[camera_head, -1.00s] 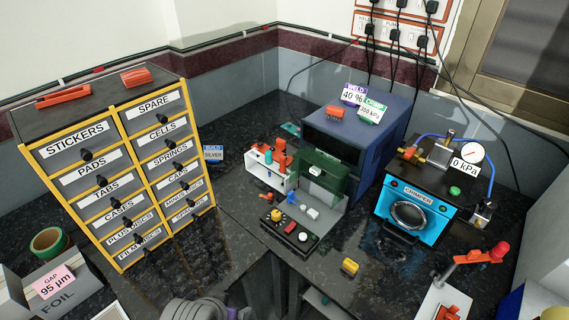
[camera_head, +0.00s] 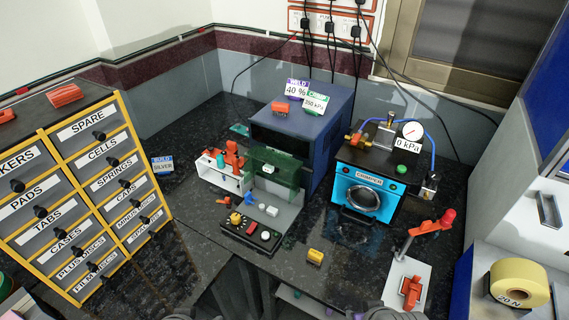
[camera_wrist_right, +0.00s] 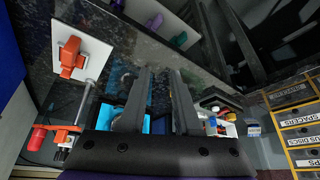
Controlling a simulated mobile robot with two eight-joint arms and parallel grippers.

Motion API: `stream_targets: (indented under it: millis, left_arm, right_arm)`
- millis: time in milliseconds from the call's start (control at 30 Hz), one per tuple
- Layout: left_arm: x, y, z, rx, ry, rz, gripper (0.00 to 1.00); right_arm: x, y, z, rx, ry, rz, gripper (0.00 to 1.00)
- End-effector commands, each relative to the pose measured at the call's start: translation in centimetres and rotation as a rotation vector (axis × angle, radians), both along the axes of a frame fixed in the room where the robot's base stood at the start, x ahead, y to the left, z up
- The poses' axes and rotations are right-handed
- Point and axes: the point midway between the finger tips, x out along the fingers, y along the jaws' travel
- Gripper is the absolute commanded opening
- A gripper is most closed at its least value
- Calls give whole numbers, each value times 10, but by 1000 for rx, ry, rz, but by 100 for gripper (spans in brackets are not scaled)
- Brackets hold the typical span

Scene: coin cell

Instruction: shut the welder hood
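The welder (camera_head: 318,130) is a dark blue box with a "WELD 40 %" tag, left of the crimper in the head view. Its hood (camera_head: 272,170) is a green see-through panel at the front, raised above the grey welding stage (camera_head: 283,207). Small welder parts show past the right finger, partly hidden.
The cyan crimper (camera_head: 367,193) stands right of the welder. A red-knobbed lever stand (camera_head: 405,284) is at the front right. A yellow drawer cabinet (camera_head: 110,190) is on the left. A small yellow part (camera_head: 315,256) lies on the dark bench. Cables hang behind.

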Motion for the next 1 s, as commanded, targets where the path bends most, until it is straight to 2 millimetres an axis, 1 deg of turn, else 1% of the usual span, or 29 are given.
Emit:
stream_targets:
  millis: [33,67,133,167,267,300,333,467,500,567,600,700,800,900,1000]
  left_arm:
    - [0,0,-2,0,1,0,86]
    - [-1,0,-3,0,1,0,86]
    - [-2,0,-6,0,3,0,86]
    - [-2,0,-8,0,4,0,86]
    - [-4,0,-14,0,7,0,86]
    - [-4,0,-17,0,8,0,86]
    - [-5,0,-19,0,9,0,86]
    - [-6,0,-26,0,12,0,86]
    - [-7,0,-28,0,13,0,86]
    - [-7,0,-32,0,14,0,86]
    - [-8,0,-34,0,15,0,86]
    - [-9,0,-39,0,17,0,86]
    - [-9,0,-43,0,18,0,86]
    - [-10,0,-45,0,19,0,86]
    - [-10,0,-46,0,20,0,86]
  right_arm:
    - [6,2,1,25,2,-15,21]
    - [10,5,2,51,4,-28,15]
    - [27,12,6,135,10,-72,3]
    - [37,16,8,182,13,-98,0]
    - [77,31,17,370,22,-193,0]
    - [95,35,20,452,25,-234,0]
    - [109,38,23,511,27,-261,0]
    - [172,43,34,774,28,-380,0]
    - [192,42,37,856,27,-413,0]
    - [221,37,41,979,25,-462,0]
    - [241,32,43,1061,21,-491,0]
    - [285,15,48,1256,9,-555,0]
    - [319,-5,51,1423,-1,-600,0]
    - [340,-23,52,1545,-11,-626,0]
    - [351,-34,53,1615,-18,-638,0]
